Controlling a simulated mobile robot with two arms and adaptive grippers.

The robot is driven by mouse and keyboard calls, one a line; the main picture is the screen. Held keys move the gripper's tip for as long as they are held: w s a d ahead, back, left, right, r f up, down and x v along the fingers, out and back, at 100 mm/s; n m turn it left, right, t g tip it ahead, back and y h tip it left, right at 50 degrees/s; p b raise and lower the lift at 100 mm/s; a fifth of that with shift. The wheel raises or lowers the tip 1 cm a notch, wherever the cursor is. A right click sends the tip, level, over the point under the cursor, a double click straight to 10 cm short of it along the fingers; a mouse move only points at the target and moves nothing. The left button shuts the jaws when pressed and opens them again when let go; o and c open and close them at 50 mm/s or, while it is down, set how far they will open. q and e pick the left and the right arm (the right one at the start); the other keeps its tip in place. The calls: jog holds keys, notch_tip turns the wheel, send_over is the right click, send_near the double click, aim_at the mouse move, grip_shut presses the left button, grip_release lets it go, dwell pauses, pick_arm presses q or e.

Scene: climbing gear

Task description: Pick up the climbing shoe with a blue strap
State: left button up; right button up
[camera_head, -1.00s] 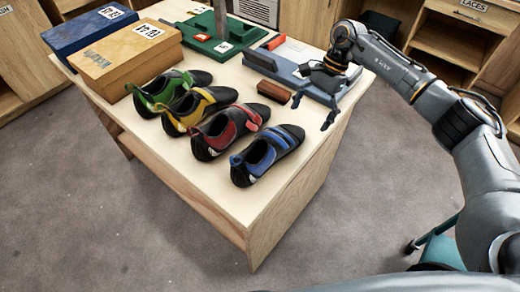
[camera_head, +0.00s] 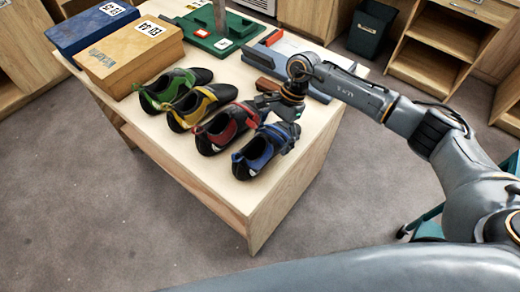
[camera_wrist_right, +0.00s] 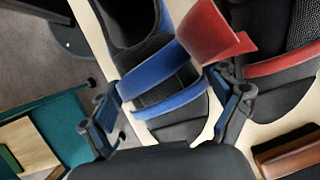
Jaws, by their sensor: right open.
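The climbing shoe with a blue strap (camera_head: 250,158) stands at the near right end of a row of shoes on the wooden table. In the right wrist view its blue straps (camera_wrist_right: 165,96) and black toe lie between my finger pads. My right gripper (camera_head: 279,117) is open over the toe end of this shoe, one finger on each side, and hides part of it. The right wrist view shows the open fingers (camera_wrist_right: 168,88); I cannot tell whether they touch the shoe. My left gripper is not in view.
The red shoe (camera_head: 222,130) stands close beside, near one finger. Yellow (camera_head: 190,108) and green (camera_head: 158,94) shoes stand farther left. A brown block or brush (camera_head: 263,85) lies behind my gripper. Boxes (camera_head: 130,55) and a green device (camera_head: 203,38) fill the table's back.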

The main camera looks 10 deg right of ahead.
jog(key=shift+a+f, duration=0.1)
jog(key=shift+f, duration=0.3)
jog(key=c, duration=1.1)
